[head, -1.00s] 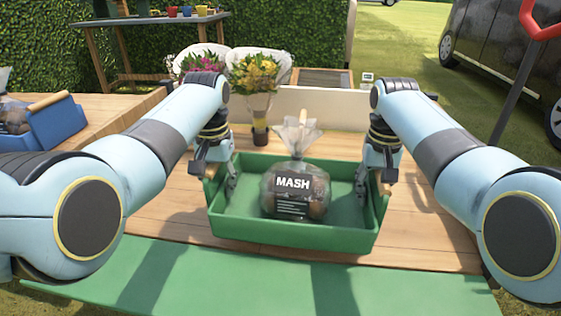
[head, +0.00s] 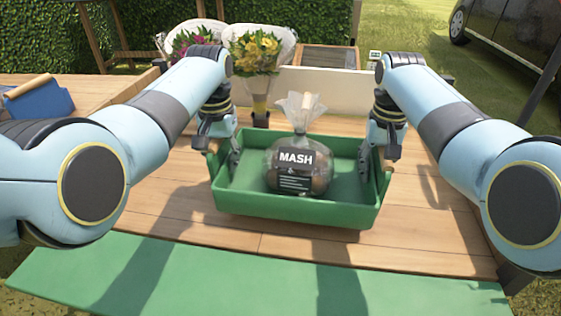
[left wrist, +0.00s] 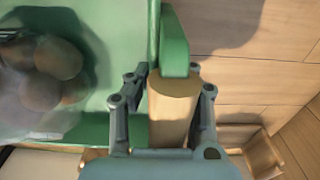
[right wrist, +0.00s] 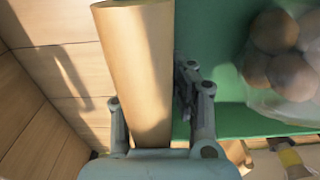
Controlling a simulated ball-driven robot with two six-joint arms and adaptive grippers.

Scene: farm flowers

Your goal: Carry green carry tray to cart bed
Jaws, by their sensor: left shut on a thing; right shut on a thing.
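The green carry tray (head: 290,212) is in the middle of the head view, just above the wooden table, and looks roughly level. In it stands a clear bag of potatoes with a black MASH label (head: 297,170). My left gripper (head: 222,158) is shut on the tray's left wooden handle, which shows between the fingers in the left wrist view (left wrist: 172,105). My right gripper (head: 388,155) is shut on the right wooden handle, seen in the right wrist view (right wrist: 140,70). The cart bed cannot be made out for certain.
Two wrapped bouquets, one yellow (head: 258,55) and one pink (head: 190,42), stand behind the tray. A blue tray (head: 38,102) is at the left on another wooden surface. A green cloth (head: 250,285) hangs along the front edge. A dark car (head: 510,30) is far right.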

